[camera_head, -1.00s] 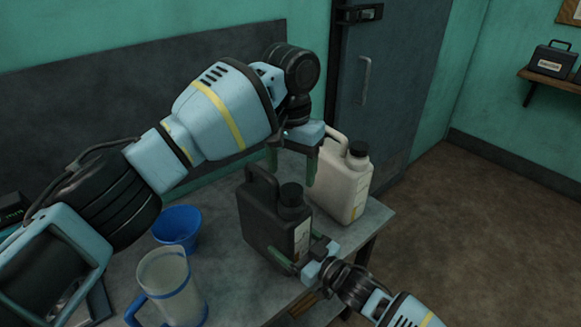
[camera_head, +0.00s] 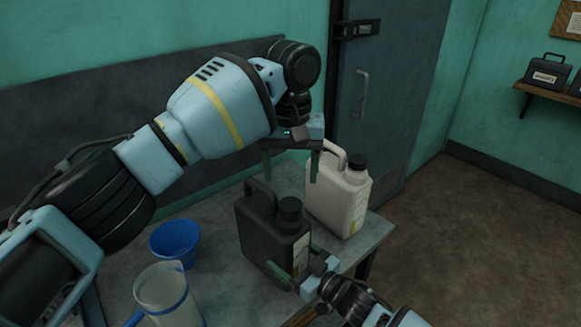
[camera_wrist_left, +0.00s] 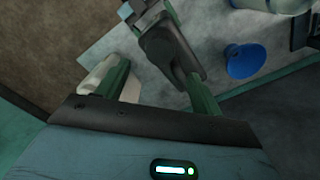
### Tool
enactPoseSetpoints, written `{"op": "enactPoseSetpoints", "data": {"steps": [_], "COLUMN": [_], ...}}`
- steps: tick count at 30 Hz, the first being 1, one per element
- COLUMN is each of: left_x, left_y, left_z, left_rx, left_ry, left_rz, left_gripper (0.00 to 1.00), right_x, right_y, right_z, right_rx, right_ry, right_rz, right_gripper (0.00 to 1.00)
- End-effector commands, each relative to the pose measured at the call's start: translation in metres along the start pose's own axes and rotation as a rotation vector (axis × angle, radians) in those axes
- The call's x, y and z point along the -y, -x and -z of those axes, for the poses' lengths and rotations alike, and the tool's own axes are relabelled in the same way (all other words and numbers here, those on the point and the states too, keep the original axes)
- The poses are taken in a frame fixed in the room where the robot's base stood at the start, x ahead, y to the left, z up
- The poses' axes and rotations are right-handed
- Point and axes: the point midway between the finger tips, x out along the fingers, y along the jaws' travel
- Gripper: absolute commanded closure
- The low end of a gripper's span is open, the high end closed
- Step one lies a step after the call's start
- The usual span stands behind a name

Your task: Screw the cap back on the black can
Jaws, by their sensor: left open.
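The black can (camera_head: 262,240) stands upright on the table, its handle toward the back left. A black cap (camera_head: 290,208) sits on its neck; how tight it is cannot be seen. My left gripper (camera_head: 290,172) points down above the cap, open and empty, with clear space between fingertips and cap.
A white can (camera_head: 338,200) with a black cap stands close behind right. A blue funnel-like vessel (camera_head: 174,242) and a clear jug (camera_head: 168,290) with blue trim stand left on the grey table (camera_head: 222,290). The table's right edge is near the cans.

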Motion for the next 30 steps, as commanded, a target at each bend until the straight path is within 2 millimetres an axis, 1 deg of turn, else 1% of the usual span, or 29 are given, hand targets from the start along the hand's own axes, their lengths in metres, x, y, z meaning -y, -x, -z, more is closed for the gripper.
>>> {"op": "enactPoseSetpoints", "data": {"steps": [1,5,12,18,23,30], "left_x": [0.000,0.001,0.001,0.001,0.000,0.000], "left_y": [-0.004,-0.016,-0.051,-0.072,-0.079,-0.080], "left_z": [0.000,0.000,0.000,0.000,0.000,0.000], "left_rx": [0.002,0.002,0.002,0.002,0.001,0.001], "left_ry": [0.000,0.000,-0.001,0.000,-0.001,-0.001], "left_rz": [0.001,0.000,0.001,0.001,0.000,0.000], "left_gripper": [0.33,0.33,0.33,0.33,0.33,0.33], "right_x": [-0.001,-0.001,-0.001,-0.001,-0.002,-0.002], "right_y": [0.001,0.001,0.001,0.001,0.001,0.001], "right_z": [-0.004,-0.004,-0.003,-0.003,-0.003,-0.002], "right_rx": [0.009,0.009,0.008,0.008,0.007,0.007], "right_ry": [-0.002,-0.002,-0.002,-0.002,-0.002,-0.001], "right_rz": [-0.004,-0.004,-0.004,-0.004,-0.004,-0.004], "right_gripper": [0.80,0.80,0.80,0.80,0.80,0.80]}}
